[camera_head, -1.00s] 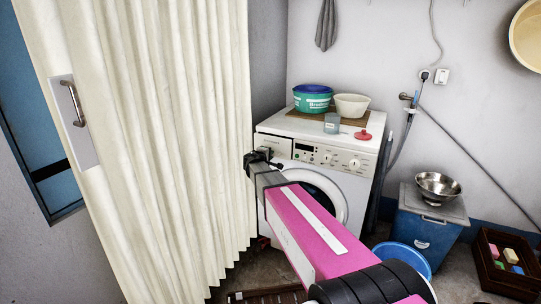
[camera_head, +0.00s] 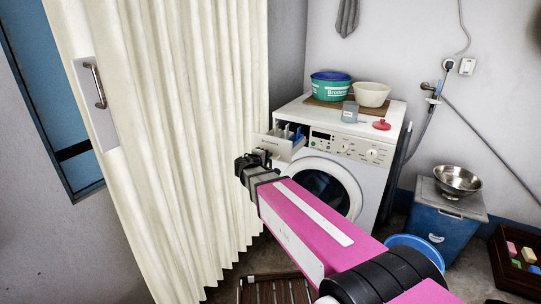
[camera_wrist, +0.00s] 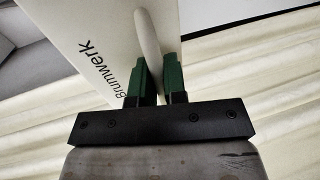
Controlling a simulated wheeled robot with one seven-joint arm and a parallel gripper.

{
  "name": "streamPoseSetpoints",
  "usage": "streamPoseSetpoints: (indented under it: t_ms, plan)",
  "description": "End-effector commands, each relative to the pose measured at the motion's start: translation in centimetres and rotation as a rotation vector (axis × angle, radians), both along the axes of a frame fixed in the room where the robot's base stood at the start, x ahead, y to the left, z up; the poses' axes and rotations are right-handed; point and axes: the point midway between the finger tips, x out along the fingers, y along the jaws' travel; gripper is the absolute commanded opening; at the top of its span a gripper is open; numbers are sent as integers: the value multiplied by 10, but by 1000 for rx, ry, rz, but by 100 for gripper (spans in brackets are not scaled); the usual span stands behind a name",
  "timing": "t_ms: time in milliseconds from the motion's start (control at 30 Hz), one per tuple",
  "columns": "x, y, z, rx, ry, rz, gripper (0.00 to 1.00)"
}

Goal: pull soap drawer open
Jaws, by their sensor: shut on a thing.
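The soap drawer (camera_head: 284,147) stands pulled out from the upper left of the white washing machine (camera_head: 317,111), and its open compartments show from above. My gripper (camera_head: 264,158) is at the drawer's front in the head view. In the wrist view, the green-lined fingers (camera_wrist: 155,82) are shut on the pale bar handle (camera_wrist: 148,38) of the drawer. The white drawer front (camera_wrist: 85,45) carries the word "Brumwerk". The head view shows the handle too small to make out.
A cream folding curtain (camera_head: 175,130) hangs close to the left of my gripper. A green tub (camera_head: 330,88), pale bowl (camera_head: 371,94), cup (camera_head: 349,112) and red lid (camera_head: 382,125) stand on the machine. A blue basin (camera_head: 425,246) and a slatted wooden mat (camera_head: 272,290) are on the floor.

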Motion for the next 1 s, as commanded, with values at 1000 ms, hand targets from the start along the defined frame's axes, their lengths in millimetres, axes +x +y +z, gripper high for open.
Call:
streamPoseSetpoints:
  t_ms: [1000]
  plan:
    - [-23, 16, 6, -1, 0, 2, 36]
